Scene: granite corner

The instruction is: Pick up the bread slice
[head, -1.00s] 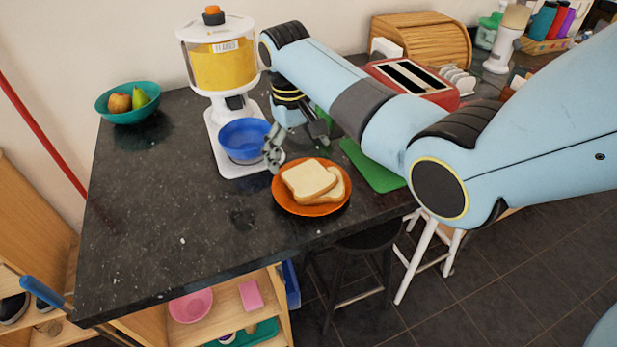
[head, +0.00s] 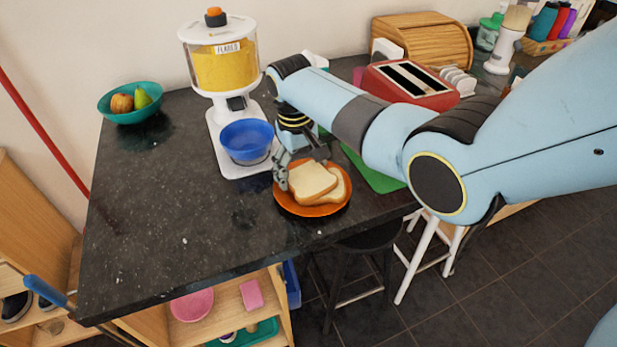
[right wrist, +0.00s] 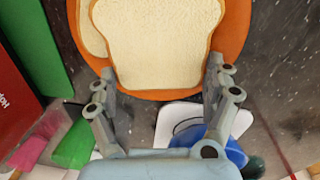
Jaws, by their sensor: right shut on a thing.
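Two bread slices lie on an orange plate (head: 291,207). The upper bread slice (head: 312,180) overlaps the lower slice (head: 338,192). My right gripper (head: 303,167) is down at the far edge of the upper slice and shut on it. In the right wrist view my right gripper (right wrist: 161,70) has one finger on each side of the upper bread slice (right wrist: 160,42). The orange plate also shows there (right wrist: 232,45) beneath the slices, with part of the lower slice (right wrist: 90,35). My left gripper is not in view.
A blue bowl (head: 246,143) sits under the flakes dispenser (head: 224,70), left of the plate. A green board (head: 375,172) and red toaster (head: 425,91) are to the right. A teal fruit bowl (head: 112,115) is far left. The front-left counter (head: 150,225) is clear.

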